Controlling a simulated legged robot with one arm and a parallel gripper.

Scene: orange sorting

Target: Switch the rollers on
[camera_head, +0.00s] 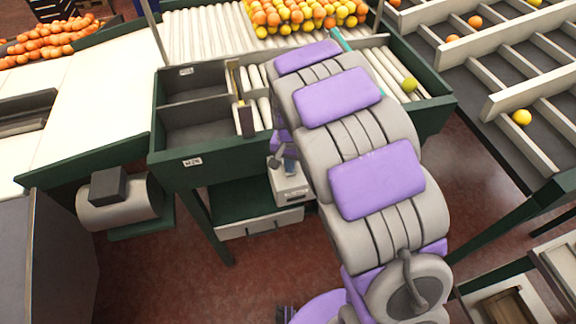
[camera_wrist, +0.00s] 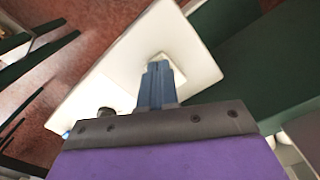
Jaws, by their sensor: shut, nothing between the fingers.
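The pale switch box (camera_head: 290,187) is mounted at the front of the green sorting table, below its edge. In the wrist view the box (camera_wrist: 192,68) fills the middle, with a dark round knob (camera_wrist: 106,113) on its face to the left of my fingers. My gripper (camera_wrist: 157,68) is shut and empty, its blue fingers pointing at the box face by a small pale raised part. I cannot tell whether they touch. In the head view my gripper (camera_head: 290,165) is just above the box, partly hidden by my arm. The white rollers (camera_head: 198,38) lie on the table top behind.
Oranges and lemons (camera_head: 300,15) lie at the back of the rollers, and one greenish fruit (camera_head: 409,84) sits at the right. A grey motor drum (camera_head: 118,203) hangs left of the box. A divided sorting rack (camera_head: 515,165) stands right. Red floor shows below.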

